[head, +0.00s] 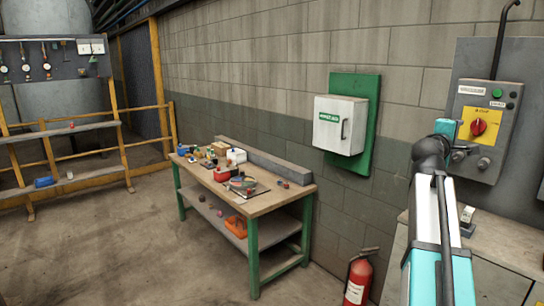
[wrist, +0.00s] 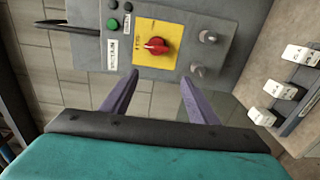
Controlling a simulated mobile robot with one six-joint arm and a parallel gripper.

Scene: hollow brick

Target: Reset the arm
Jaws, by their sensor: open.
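My gripper (wrist: 160,76) shows in the wrist view with its two purple fingers spread apart and nothing between them. Ahead of the fingertips is a grey control box (wrist: 222,22) with a red rotary switch (wrist: 155,46) on a yellow plate. The fingers look apart from the switch, though the exact gap is hard to judge. In the head view, my arm (head: 440,225) reaches up at the right in front of the same control box (head: 503,122), where the red switch (head: 478,127) shows. The gripper fingers are hidden there.
A worktop (head: 500,240) stands below the box, and white switches (wrist: 285,85) show at right in the wrist view. A red fire extinguisher (head: 358,280), first-aid cabinet (head: 340,125) and cluttered workbench (head: 270,200) stand to the left. The floor at left is clear.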

